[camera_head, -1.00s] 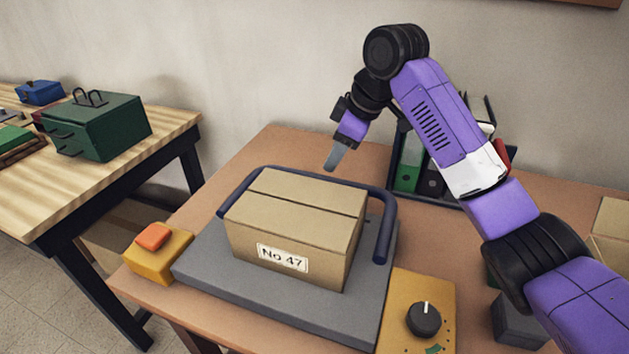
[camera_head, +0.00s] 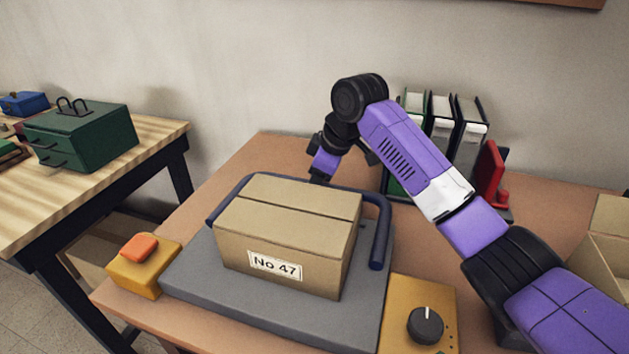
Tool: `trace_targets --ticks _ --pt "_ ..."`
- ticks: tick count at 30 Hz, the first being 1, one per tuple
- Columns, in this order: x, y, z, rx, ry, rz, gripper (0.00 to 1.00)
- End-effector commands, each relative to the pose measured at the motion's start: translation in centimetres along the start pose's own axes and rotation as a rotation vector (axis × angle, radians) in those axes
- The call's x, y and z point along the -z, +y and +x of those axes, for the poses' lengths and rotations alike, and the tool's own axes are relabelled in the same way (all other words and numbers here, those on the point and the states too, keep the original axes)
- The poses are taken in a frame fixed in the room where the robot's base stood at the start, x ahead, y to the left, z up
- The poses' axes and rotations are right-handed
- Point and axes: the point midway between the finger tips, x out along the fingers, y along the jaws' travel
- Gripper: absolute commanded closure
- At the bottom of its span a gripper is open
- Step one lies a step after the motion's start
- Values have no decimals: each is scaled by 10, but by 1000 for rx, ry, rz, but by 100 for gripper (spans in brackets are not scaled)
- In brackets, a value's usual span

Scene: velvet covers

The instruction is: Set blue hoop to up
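The blue hoop (camera_head: 381,232) is a dark blue bar that lies low around the back and sides of a cardboard box labelled No 47 (camera_head: 290,232). The box sits on a grey plate (camera_head: 205,277). My gripper (camera_head: 320,178) points down at the hoop's back bar, behind the box. Its fingertips are hidden or too small to make out, so I cannot tell whether it touches the hoop or is open or shut.
A yellow block with an orange button (camera_head: 139,247) stands left of the plate. A yellow panel with a black knob (camera_head: 425,325) is at the front right. Several binders (camera_head: 440,135) stand behind my arm, and an open carton (camera_head: 605,240) is at the right edge.

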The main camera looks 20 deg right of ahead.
Motion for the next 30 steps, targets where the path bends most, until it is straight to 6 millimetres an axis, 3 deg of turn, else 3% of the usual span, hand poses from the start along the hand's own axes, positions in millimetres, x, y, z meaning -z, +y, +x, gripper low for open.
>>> trace_targets --ticks 3,10,30 --pt "0 0 0 0 0 0 55" --pt "0 0 0 0 0 0 100" --pt "0 -1 0 2 -1 -1 100"
